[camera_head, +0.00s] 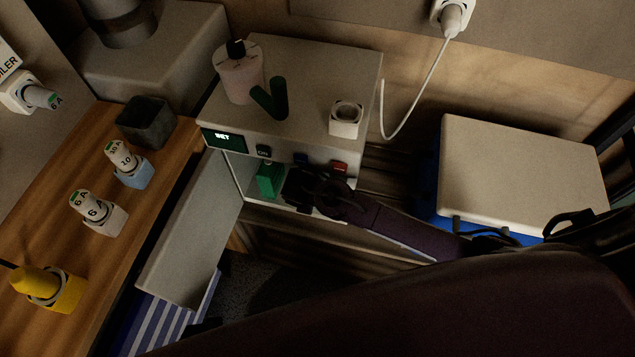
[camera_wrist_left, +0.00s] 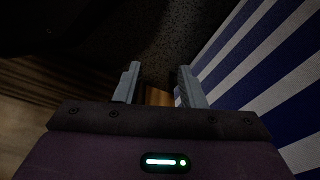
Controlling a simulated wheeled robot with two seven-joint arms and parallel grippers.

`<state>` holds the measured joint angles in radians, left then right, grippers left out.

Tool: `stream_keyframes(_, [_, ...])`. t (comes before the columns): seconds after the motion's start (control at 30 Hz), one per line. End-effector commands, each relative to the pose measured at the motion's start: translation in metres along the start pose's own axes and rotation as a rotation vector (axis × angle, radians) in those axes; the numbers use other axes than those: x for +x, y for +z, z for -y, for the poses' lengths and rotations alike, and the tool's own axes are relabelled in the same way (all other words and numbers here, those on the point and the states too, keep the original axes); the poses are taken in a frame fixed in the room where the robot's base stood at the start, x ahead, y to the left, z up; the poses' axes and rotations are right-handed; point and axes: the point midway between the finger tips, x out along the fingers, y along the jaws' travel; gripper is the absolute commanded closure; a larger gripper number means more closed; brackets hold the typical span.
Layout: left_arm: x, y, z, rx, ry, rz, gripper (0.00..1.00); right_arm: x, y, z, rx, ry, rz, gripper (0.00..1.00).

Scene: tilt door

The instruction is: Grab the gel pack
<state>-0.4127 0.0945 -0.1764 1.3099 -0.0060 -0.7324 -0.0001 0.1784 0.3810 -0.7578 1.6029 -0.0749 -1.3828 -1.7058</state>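A green block-like thing (camera_head: 268,181), which looks like the gel pack, stands inside the open compartment of the white box (camera_head: 320,70). The box's grey door (camera_head: 188,235) stands open to the left. My right gripper (camera_head: 290,187) is at the compartment's mouth, just right of the green thing. Its dark fingers are hard to make out, so I cannot tell whether they touch it or are open. My left gripper (camera_wrist_left: 156,88) shows in the left wrist view with its two fingers apart and nothing between them. I cannot make it out in the head view.
A pink bottle (camera_head: 240,78), a dark green V-shaped thing (camera_head: 270,98) and a white socket piece (camera_head: 346,119) stand on the box. A wooden counter (camera_head: 160,185) at left holds several connectors and a grey cup (camera_head: 146,122). A blue-striped surface (camera_wrist_left: 262,75) lies low down.

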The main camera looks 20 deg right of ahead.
Motion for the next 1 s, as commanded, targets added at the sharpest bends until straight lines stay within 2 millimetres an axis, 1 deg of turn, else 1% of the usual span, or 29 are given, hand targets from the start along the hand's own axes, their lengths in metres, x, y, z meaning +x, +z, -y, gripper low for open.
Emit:
stream_keyframes(0.03, [0.0,0.0,0.0,0.0,0.0,0.001,0.64,0.0,0.0,0.0,0.0,0.0,0.0,0.81])
stream_keyframes(0.13, [0.001,0.001,0.0,0.0,0.0,0.002,0.64,0.0,0.0,0.0,0.0,0.0,0.0,0.94])
stream_keyframes(0.17, [0.001,0.001,0.0,0.0,0.0,0.002,0.64,-0.001,0.001,0.0,0.001,0.001,0.001,0.96])
stream_keyframes(0.57, [0.0,0.003,0.001,0.0,-0.002,0.0,0.64,-0.003,0.002,-0.001,0.001,0.001,0.001,0.96])
stream_keyframes(0.6, [0.002,0.004,0.002,-0.001,-0.003,-0.002,0.64,-0.004,0.002,-0.001,0.001,0.002,0.001,0.96])
stream_keyframes(0.67, [0.007,0.009,0.004,-0.004,-0.006,-0.001,0.64,-0.005,0.003,-0.001,0.001,0.002,0.001,0.96])
stream_keyframes(0.8, [0.014,0.026,0.005,-0.005,-0.008,0.003,0.64,-0.009,0.004,-0.001,0.0,0.001,0.001,0.96])
stream_keyframes(0.83, [0.016,0.03,0.005,-0.005,-0.009,0.005,0.64,-0.011,0.002,-0.001,-0.001,0.001,0.001,0.96])
stream_keyframes(1.0, [0.02,0.053,0.004,-0.002,-0.007,0.017,0.64,-0.025,-0.033,-0.001,-0.004,0.002,0.001,0.96])
